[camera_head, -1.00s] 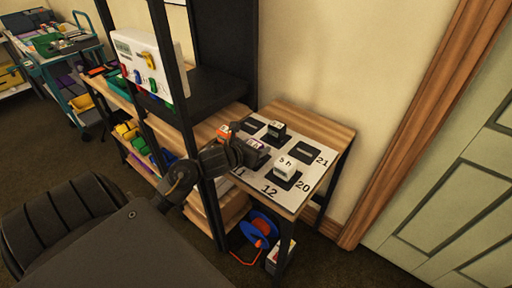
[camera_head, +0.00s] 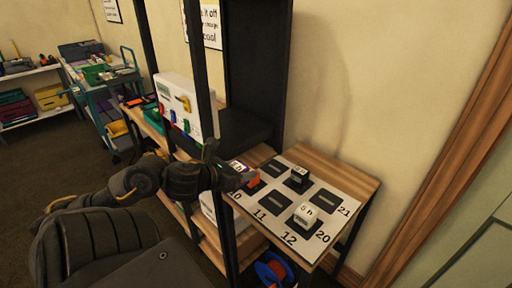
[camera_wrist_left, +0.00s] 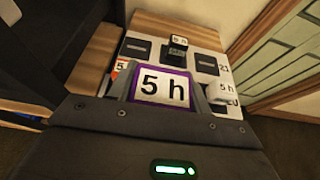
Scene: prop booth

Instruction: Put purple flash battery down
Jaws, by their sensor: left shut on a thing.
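My left gripper (camera_head: 226,176) is shut on the purple flash battery (camera_head: 237,166), beside the left edge of the numbered mat (camera_head: 333,227). In the left wrist view the battery (camera_wrist_left: 163,86) faces me with a white "5 h" label in a purple frame. The jaws hide its lower part, and I cannot tell whether it touches anything below. An orange battery (camera_head: 254,183) is just right of the gripper, by number 10. A black battery with a pale label (camera_head: 299,174) and a white "5 h" battery (camera_head: 305,214) stand on dark squares of the mat. My right gripper is out of view.
The mat lies on a small wooden table (camera_head: 345,173). The dark squares by 11 (camera_head: 272,203) and 21 (camera_head: 328,202) are bare. A black shelf post (camera_head: 222,225) stands close to my left arm. A white panel with colored parts (camera_head: 184,107) stands on the shelf behind.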

